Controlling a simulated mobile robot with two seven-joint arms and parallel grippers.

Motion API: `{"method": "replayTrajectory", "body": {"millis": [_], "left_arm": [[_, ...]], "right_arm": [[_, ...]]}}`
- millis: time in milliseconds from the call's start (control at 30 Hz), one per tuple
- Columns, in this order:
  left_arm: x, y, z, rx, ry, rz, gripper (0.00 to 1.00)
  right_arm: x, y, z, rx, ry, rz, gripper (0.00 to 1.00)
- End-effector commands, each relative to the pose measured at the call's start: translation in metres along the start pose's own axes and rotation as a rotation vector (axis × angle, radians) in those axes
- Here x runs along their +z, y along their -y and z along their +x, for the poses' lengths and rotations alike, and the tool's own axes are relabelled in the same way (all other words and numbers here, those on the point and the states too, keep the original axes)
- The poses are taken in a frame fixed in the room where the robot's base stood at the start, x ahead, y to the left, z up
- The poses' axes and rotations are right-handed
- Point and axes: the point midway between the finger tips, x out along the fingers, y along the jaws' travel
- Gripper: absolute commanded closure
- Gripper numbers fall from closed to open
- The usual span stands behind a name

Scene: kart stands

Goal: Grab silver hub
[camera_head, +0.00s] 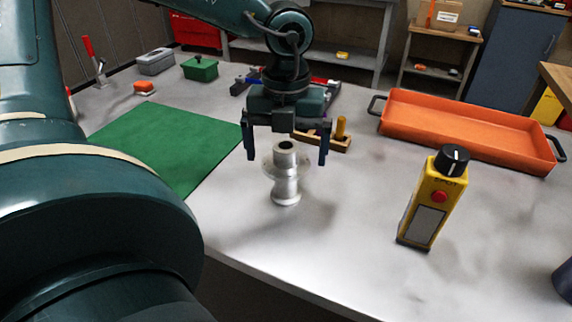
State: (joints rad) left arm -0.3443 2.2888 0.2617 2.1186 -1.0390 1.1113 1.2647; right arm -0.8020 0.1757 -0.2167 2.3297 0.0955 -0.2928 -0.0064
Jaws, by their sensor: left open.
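The silver hub (286,188) stands upright on the grey table, near its front edge. It has a flange partway up and a hole in its top. My left gripper (285,158) points down over the hub with its fingers open, one on each side of the hub's upper part. I see gaps between the fingers and the hub, and it is not gripped. I cannot tell the exact depth between them. My right gripper does not show.
A yellow control box (427,208) with a black knob stands to the right. An orange tray (470,135) lies behind it. A green mat (165,145) lies to the left. A wooden block with pegs (335,141) is just behind the gripper. The table's front edge is close.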

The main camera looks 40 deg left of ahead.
Motion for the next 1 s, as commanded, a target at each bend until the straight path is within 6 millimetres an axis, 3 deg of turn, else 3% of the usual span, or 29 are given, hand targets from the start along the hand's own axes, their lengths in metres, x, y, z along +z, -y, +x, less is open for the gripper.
{"method": "replayTrajectory", "body": {"millis": [133,400,1000], "left_arm": [[-0.0008,-0.0003,0.0159,-0.001,-0.002,0.001,0.00],[-0.0005,-0.0001,0.0176,-0.002,-0.001,0.000,0.01],[-0.0003,-0.0001,0.0171,-0.002,0.000,0.001,0.50]], "right_arm": [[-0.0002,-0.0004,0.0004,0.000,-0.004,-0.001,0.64],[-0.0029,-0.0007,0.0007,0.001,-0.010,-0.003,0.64],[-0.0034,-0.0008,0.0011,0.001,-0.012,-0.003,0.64]]}}
